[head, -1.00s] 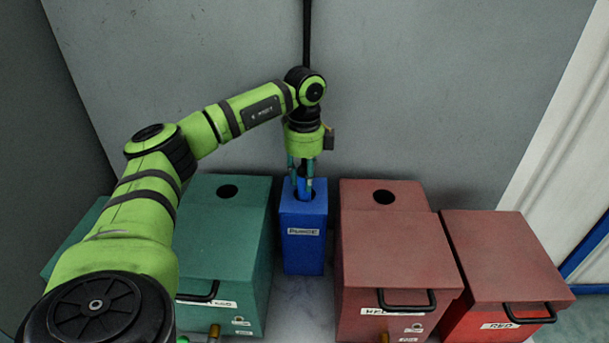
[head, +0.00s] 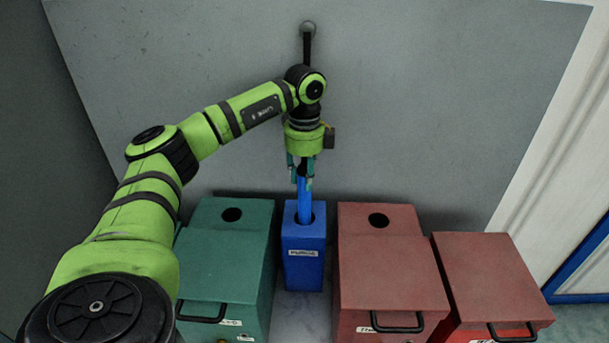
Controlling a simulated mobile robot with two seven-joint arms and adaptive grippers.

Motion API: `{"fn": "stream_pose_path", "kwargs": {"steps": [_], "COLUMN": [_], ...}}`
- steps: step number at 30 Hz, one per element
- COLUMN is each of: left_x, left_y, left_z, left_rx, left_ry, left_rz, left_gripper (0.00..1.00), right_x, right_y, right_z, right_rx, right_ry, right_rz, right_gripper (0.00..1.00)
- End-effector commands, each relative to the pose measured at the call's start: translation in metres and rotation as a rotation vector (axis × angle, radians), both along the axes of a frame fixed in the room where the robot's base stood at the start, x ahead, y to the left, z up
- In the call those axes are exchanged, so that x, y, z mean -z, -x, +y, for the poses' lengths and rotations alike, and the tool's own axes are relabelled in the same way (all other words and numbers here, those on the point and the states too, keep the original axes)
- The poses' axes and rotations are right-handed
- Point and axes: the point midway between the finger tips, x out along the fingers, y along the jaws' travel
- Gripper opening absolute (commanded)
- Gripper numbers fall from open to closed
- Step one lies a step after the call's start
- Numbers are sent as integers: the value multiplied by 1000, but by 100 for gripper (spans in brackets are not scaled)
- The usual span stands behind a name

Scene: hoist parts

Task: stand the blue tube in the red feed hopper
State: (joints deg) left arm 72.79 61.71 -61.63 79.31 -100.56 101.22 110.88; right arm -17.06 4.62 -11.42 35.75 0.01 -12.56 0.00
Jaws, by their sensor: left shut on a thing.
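The blue tube (head: 304,204) hangs upright below my left gripper (head: 303,173), which is shut on its upper end. The tube's lower end is at the round opening of the blue box (head: 303,262). I cannot tell how deep the end sits in it. The red feed hopper (head: 390,270), to the right of the blue box, has a round hole in its raised back part; the hole looks empty. My right gripper is not in view.
A green hopper (head: 222,265) with a round hole stands left of the blue box. A second red box (head: 490,275) stands at the far right, with no hole visible on top. A grey wall panel (head: 420,90) rises behind. A black strap (head: 307,48) hangs from a ring above my gripper.

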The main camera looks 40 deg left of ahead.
Motion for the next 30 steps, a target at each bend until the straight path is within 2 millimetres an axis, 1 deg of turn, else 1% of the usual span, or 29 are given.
{"fn": "stream_pose_path", "kwargs": {"steps": [1,12,15,30], "left_x": [-11,-47,-55,-54], "left_y": [0,0,0,0], "left_z": [0,0,0,0], "left_rx": [0,0,0,0], "left_ry": [0,1,1,1], "left_rz": [-1,-1,-1,-1], "left_gripper": [0,0,0,0], "right_x": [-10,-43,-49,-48], "right_y": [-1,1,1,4], "right_z": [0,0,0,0], "right_rx": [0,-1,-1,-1], "right_ry": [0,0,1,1], "right_rz": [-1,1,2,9], "right_gripper": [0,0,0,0]}}
